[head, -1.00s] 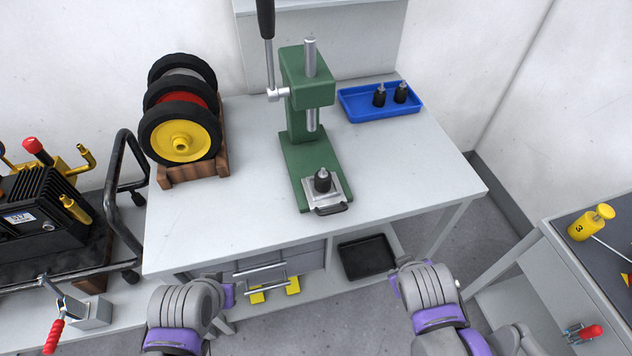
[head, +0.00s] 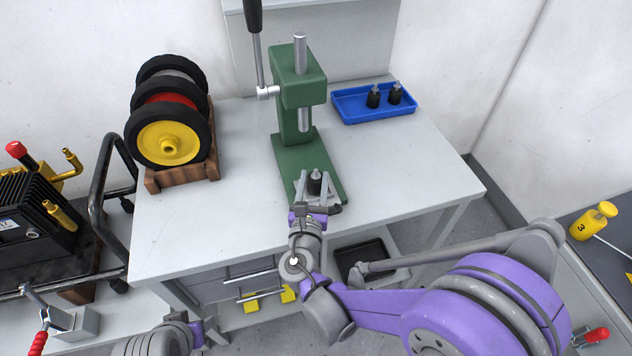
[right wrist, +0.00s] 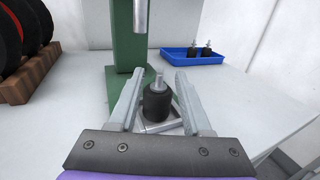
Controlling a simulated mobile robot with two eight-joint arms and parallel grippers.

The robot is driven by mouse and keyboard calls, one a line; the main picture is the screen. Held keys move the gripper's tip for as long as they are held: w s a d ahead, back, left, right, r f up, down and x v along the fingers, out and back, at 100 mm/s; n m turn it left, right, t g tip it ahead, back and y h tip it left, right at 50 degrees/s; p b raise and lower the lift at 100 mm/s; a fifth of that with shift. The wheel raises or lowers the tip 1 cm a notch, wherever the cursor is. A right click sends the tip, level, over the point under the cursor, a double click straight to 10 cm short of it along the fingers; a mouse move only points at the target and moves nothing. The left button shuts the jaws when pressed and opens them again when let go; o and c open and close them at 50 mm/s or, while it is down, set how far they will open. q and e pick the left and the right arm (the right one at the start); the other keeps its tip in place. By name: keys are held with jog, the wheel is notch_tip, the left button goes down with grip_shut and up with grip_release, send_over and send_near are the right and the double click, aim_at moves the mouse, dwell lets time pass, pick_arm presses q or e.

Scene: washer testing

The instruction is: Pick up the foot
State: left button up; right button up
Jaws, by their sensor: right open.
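A black foot with a metal stud (head: 315,183) stands upright on the plate at the base of the green press (head: 298,95). My right gripper (head: 313,187) is open, with one finger on each side of the foot. In the right wrist view the foot (right wrist: 157,100) shows between the two spread fingers (right wrist: 158,100), with a gap on each side. Two more feet (head: 374,96) (head: 395,93) stand in the blue tray (head: 350,119) at the back right. My left arm shows at the bottom left, but its fingertips cannot be made out.
The press ram (head: 304,120) hangs above and behind the foot, and its lever (head: 257,60) rises at the back. A wooden rack (head: 180,178) of wheels stands at the left. The white table (head: 400,180) is clear at the right.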

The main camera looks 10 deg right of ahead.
jog(key=p+x, duration=0.1)
jog(key=x, duration=0.6)
jog(key=shift+w+f, duration=0.15)
grip_shut()
dwell(1.2)
